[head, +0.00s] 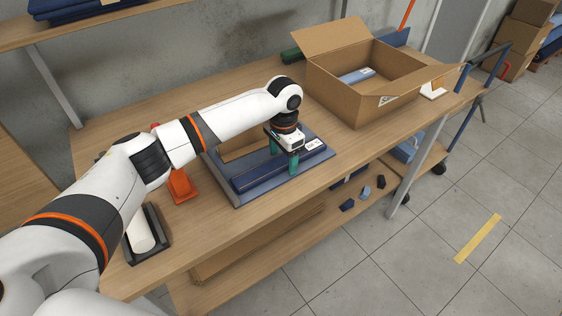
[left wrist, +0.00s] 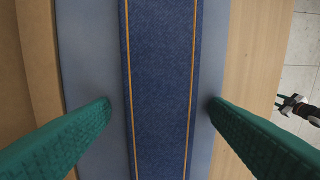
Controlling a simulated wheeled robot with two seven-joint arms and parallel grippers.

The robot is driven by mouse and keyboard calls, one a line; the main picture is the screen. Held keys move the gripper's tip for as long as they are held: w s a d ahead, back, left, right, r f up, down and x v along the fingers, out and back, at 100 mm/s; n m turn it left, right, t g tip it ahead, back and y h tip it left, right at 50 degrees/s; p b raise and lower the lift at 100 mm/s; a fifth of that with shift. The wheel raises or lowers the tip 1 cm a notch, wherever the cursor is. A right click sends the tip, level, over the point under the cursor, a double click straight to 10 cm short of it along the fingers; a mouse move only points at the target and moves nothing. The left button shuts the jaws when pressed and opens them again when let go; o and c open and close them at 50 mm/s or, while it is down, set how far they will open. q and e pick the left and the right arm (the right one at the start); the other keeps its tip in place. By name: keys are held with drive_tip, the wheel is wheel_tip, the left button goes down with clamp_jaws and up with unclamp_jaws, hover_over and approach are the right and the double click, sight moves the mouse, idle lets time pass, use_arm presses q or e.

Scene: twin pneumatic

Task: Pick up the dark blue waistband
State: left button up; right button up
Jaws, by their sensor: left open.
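The dark blue waistband (head: 262,174) lies flat as a long strip on a grey-blue folded piece on the workbench. In the left wrist view the waistband (left wrist: 160,90) runs from top to bottom, with an orange stitch line along each side. My left gripper (head: 283,161) points down over it, open and empty. Its green fingers (left wrist: 160,104) stand on either side of the strip, apart from it. I cannot tell the fingertips' exact height. What seems to be my right gripper (left wrist: 298,108) shows small at the right edge, its jaws unclear.
An open cardboard box (head: 352,92) with a light blue item stands at the back right. An orange object (head: 181,186) and a dark tray (head: 160,245) with a white roll are to the left. Bare bench (head: 362,148) lies to the right of the folded piece.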

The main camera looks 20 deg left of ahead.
use_arm(q)
drive_tip(key=c, duration=1.1)
drive_tip(key=shift+r, duration=0.1)
